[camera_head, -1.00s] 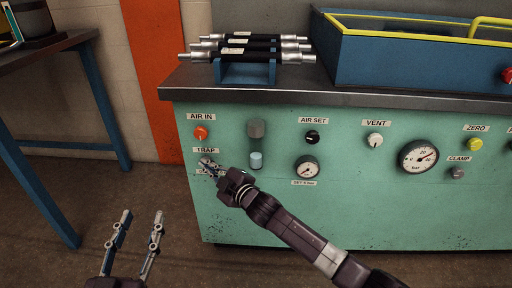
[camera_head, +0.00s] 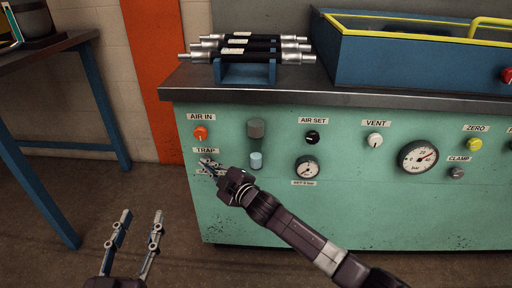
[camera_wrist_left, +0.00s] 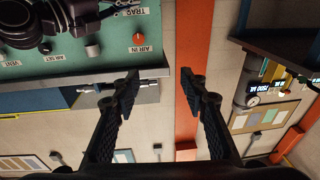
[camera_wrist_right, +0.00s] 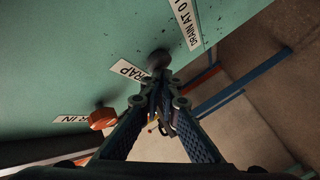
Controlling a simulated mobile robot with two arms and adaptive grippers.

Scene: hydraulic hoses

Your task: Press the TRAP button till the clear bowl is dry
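The clear bowl (camera_head: 256,145) is on the green panel under a dark grey cap, with pale liquid in its lower part. The TRAP button (camera_wrist_right: 158,58) is a dark round knob by the TRAP label in the right wrist view; in the head view my right gripper (camera_head: 208,167) covers it. My right gripper's fingertips (camera_wrist_right: 160,80) are together, at the button and seemingly against it; exact contact is hard to tell. My left gripper (camera_head: 141,214) is open and empty, low in front of the floor left of the panel. It also shows open in the left wrist view (camera_wrist_left: 160,75).
The orange AIR IN knob (camera_head: 200,133) is just above TRAP. The AIR SET knob (camera_head: 312,137), a small gauge (camera_head: 306,168), the VENT knob (camera_head: 375,140) and a large gauge (camera_head: 418,157) are to the right. Hoses (camera_head: 250,46) lie on a blue rest on the bench top.

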